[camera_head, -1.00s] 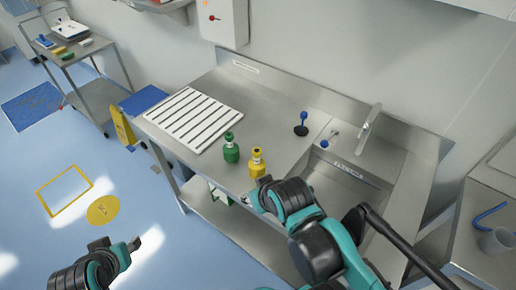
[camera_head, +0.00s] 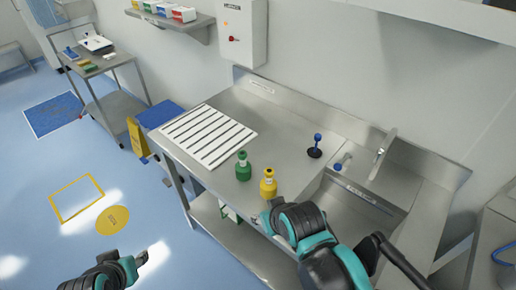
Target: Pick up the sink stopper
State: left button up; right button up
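The sink stopper appears to be the black disc with an upright blue knob (camera_head: 315,148). It stands on the steel counter (camera_head: 290,130), just left of the sink basin (camera_head: 345,212). My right gripper (camera_head: 266,218) is at the counter's front edge, close to the yellow bottle and apart from the stopper. Its fingers are small and partly hidden by my wrist, so its opening is unclear. My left gripper (camera_head: 138,260) is low at the bottom left, over the floor and far from the counter. Its finger gap is too small to judge.
A green bottle (camera_head: 243,166) and a yellow bottle (camera_head: 268,183) stand near the counter's front edge. A white slatted rack (camera_head: 208,136) lies at left. A small blue-ended fitting (camera_head: 342,162) and a faucet (camera_head: 383,152) are by the sink. Counter around the stopper is clear.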

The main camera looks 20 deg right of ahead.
aim_at(314, 153)
jog(key=j+z, duration=0.1)
jog(key=z, duration=1.2)
jog(key=l, duration=0.1)
